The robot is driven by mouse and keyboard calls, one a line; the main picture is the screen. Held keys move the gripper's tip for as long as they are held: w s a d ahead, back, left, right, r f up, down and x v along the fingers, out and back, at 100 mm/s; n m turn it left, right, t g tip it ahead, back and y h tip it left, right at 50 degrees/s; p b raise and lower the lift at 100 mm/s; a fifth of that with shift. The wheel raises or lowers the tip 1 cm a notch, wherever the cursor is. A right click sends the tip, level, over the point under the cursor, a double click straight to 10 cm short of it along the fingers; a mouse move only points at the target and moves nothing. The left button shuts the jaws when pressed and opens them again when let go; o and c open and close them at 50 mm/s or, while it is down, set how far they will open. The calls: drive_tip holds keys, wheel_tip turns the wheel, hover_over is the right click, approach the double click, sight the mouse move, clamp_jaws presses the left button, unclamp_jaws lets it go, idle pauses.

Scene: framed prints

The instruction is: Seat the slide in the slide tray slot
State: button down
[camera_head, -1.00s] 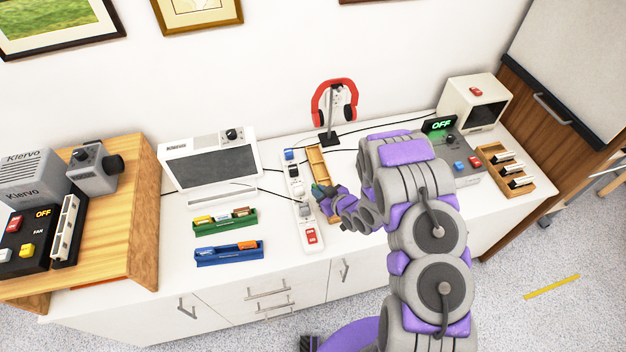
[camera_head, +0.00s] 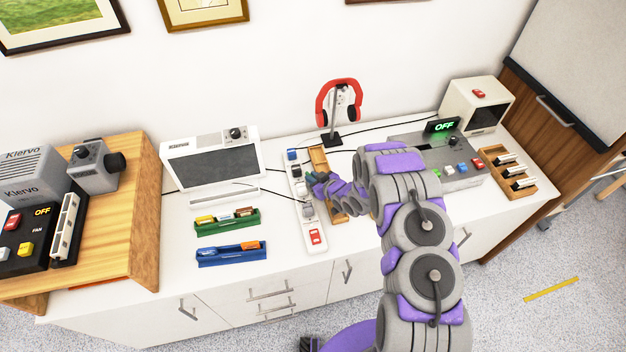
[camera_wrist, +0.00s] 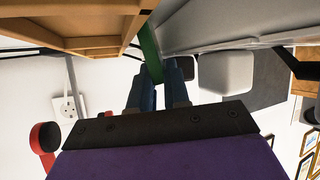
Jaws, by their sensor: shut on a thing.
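My gripper (camera_head: 313,182) is over the long wooden tray and the white strip in the head view. In the wrist view its two dark blue fingers (camera_wrist: 153,92) are shut on a flat green piece (camera_wrist: 150,52), likely the slide. The green piece sticks out past the fingertips, between the wooden tray (camera_wrist: 75,43) and the white strip. The wooden tray, with cross dividers, also shows in the head view (camera_head: 318,157); my gripper and arm hide its middle. I cannot tell whether the green piece touches a slot.
The white strip (camera_head: 315,250) with coloured switches lies left of the wooden tray. A red headset on a stand (camera_head: 337,105) is behind. A green tray (camera_head: 228,225) and blue tray (camera_head: 232,258) lie left. Another wooden tray (camera_head: 525,190) holding several pieces is at right.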

drive_tip(key=shift+s+d+f, duration=0.15)
drive_tip(key=shift+d, duration=0.15)
drive_tip(key=c, duration=1.4)
unclamp_jaws()
drive_tip(key=shift+d, duration=0.65)
drive_tip(key=shift+a+r, duration=0.2)
drive_tip(key=shift+a, duration=0.3)
drive_tip(key=shift+s+r, duration=0.1)
drive_tip(key=shift+s, duration=0.05)
drive_tip(key=v, duration=1)
drive_tip(key=shift+d+r+p, duration=0.1)
drive_tip(key=shift+d+p, duration=0.3)
drive_tip(key=shift+d, duration=0.1)
drive_tip(key=shift+s+a+r, duration=0.15)
drive_tip(key=shift+s+r, duration=0.1)
drive_tip(key=shift+s, duration=0.15)
